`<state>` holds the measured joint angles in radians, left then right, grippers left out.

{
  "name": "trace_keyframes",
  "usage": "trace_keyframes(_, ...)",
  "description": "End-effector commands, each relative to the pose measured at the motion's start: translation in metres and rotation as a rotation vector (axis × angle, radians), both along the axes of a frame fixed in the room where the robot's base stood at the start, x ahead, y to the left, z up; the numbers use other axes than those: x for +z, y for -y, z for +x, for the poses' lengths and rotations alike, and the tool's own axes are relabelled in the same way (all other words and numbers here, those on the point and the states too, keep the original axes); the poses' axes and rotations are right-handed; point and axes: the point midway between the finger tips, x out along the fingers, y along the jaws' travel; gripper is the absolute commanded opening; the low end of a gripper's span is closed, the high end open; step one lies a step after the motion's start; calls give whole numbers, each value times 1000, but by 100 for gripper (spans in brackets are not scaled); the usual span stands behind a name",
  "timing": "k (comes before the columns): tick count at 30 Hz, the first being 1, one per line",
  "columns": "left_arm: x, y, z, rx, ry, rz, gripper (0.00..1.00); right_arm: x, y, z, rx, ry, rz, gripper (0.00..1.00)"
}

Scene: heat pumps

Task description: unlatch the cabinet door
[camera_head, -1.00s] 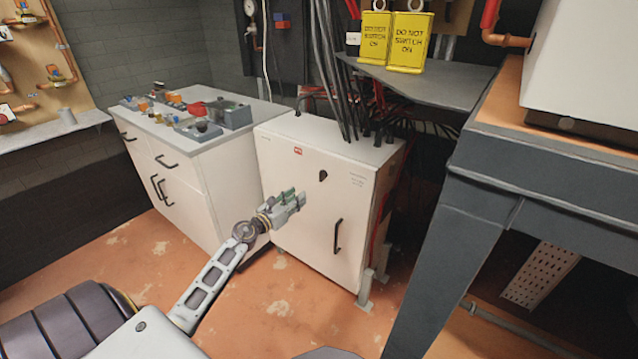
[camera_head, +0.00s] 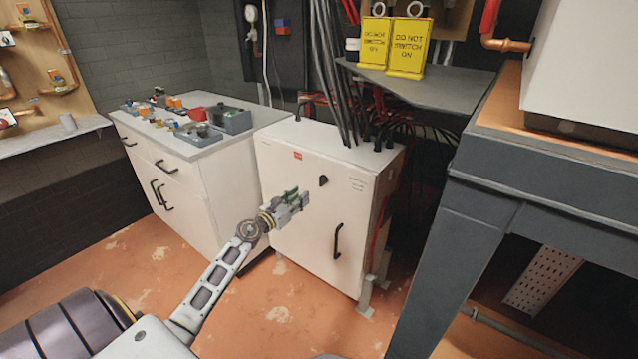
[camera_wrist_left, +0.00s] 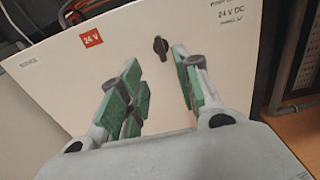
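The white cabinet (camera_head: 315,215) stands on the floor with its door shut. Its door carries a small dark latch knob (camera_head: 323,181) and a black bar handle (camera_head: 338,241) below it. In the left wrist view the knob (camera_wrist_left: 160,46) shows beyond the fingertips, between them and nearer the right finger. My left gripper (camera_head: 300,199) is in front of the door, left of and a little below the knob. Its green-padded fingers (camera_wrist_left: 160,82) are open with nothing between them, apart from the knob. My right gripper is not in view.
A white drawer unit (camera_head: 185,180) with parts on top stands left of the cabinet. A dark steel-legged bench (camera_head: 475,215) stands to the right. Black cables (camera_head: 340,90) run down to the cabinet top. Bare floor (camera_head: 280,300) lies in front.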

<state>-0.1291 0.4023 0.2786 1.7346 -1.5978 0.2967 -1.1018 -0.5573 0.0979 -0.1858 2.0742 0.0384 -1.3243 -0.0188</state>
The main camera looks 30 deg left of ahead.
Motion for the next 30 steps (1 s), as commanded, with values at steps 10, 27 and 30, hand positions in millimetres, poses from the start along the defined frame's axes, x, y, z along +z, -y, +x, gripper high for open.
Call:
trace_keyframes(10, 0, 2, 26, 0, 1, -2, 33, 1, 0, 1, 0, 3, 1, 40)
trace_keyframes(27, 1, 6, 67, -1, 2, -1, 33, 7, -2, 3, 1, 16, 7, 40)
trace_keyframes(30, 0, 6, 74, 0, 1, -1, 33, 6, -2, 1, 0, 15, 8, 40)
